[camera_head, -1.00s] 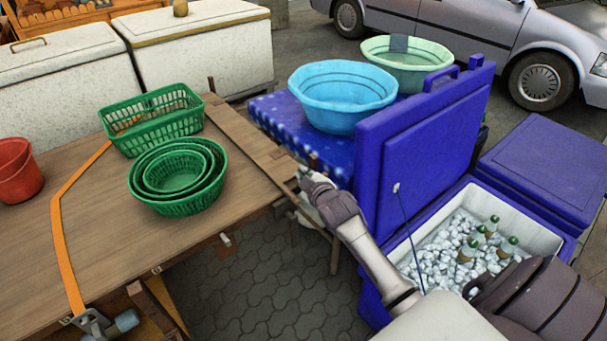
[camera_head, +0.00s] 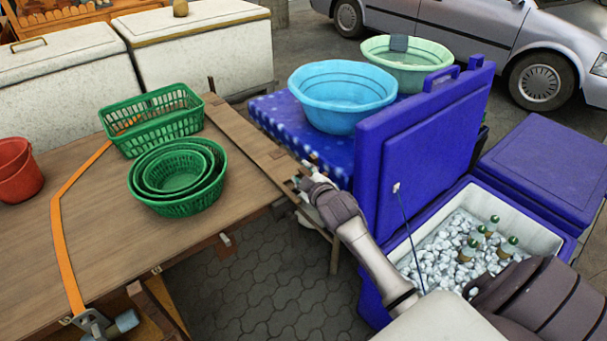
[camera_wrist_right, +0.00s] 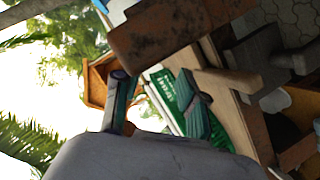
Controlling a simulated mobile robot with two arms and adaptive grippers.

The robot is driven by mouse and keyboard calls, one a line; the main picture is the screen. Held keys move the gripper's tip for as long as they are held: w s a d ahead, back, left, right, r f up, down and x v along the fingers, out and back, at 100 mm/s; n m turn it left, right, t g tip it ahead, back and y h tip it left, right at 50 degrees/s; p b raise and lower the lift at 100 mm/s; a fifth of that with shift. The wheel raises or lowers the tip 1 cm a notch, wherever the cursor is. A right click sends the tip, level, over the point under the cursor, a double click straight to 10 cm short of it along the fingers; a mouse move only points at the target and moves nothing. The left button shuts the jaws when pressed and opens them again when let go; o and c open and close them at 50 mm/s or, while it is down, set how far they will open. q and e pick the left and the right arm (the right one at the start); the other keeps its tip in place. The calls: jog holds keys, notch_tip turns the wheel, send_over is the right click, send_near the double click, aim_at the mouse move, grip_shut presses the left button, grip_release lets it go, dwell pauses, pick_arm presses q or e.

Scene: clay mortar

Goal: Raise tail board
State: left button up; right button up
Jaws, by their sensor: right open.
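The tail board (camera_head: 243,143) is a long, narrow wooden board along the right end of the wooden cart bed (camera_head: 95,235). It lies about level with the bed. My right gripper (camera_head: 303,186) is at the near right corner of this board, and my forearm partly hides the spot. In the right wrist view my two fingers (camera_wrist_right: 160,102) stand apart, with a rusty brown piece (camera_wrist_right: 155,35) and a wooden bar (camera_wrist_right: 230,80) close ahead. I cannot tell whether the fingers touch the board. My left gripper does not show.
Green baskets (camera_head: 178,178), red buckets (camera_head: 18,170) and an orange strap (camera_head: 60,225) are on the bed. A blue-covered table with basins (camera_head: 342,95) stands behind my right gripper. An open blue cooler (camera_head: 420,150) with ice and bottles is close beside my right arm.

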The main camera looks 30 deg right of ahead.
jog(key=v, duration=1.2)
jog(key=shift+c, duration=0.4)
